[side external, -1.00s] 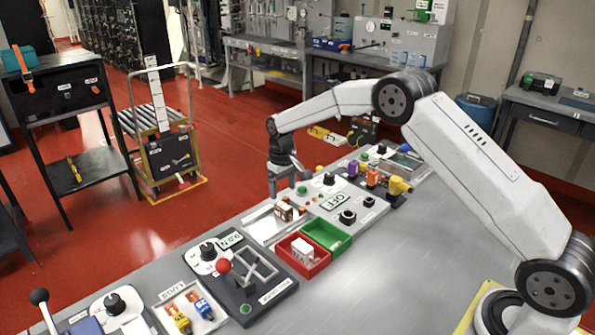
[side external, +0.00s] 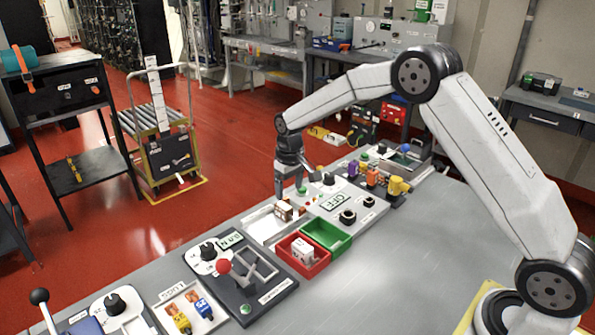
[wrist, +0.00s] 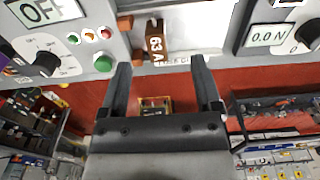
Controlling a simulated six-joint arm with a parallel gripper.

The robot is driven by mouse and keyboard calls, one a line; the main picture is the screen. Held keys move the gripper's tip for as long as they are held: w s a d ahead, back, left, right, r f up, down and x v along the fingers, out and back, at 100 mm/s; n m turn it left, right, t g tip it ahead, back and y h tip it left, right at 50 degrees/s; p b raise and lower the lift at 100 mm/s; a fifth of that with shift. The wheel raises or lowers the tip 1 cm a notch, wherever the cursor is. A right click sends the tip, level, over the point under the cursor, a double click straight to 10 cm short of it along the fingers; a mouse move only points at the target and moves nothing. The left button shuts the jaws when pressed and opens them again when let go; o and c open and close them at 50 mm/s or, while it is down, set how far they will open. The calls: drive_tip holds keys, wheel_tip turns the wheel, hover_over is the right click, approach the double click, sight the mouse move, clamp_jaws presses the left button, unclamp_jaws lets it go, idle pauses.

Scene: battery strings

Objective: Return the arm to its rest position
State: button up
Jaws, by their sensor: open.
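My gripper (side external: 291,187) is above the far edge of the bench, near the white tray (side external: 262,228) and the OFF panel (side external: 333,201). In the wrist view my gripper (wrist: 163,82) is open, with two dark fingers apart and nothing between them. A brown and white fuse block marked 63A (wrist: 155,42) lies beyond the fingertips, apart from them. The same block (side external: 284,211) shows in the side view on the white tray, below the gripper.
A red bin (side external: 317,268) with a white block and an empty green bin (side external: 343,245) stand at the bench's middle. A red-knobbed lever (side external: 223,267) rises to the left. Purple, orange and yellow parts (side external: 397,186) stand at the right. The bench's near surface (side external: 400,270) is clear.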

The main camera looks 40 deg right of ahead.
drive_tip(key=s+a+r+t, duration=0.1)
drive_tip(key=s, duration=1.2)
drive_tip(key=s+a+r+t, duration=0.1)
drive_tip(key=s+a, duration=0.1)
drive_tip(key=s, duration=1.2)
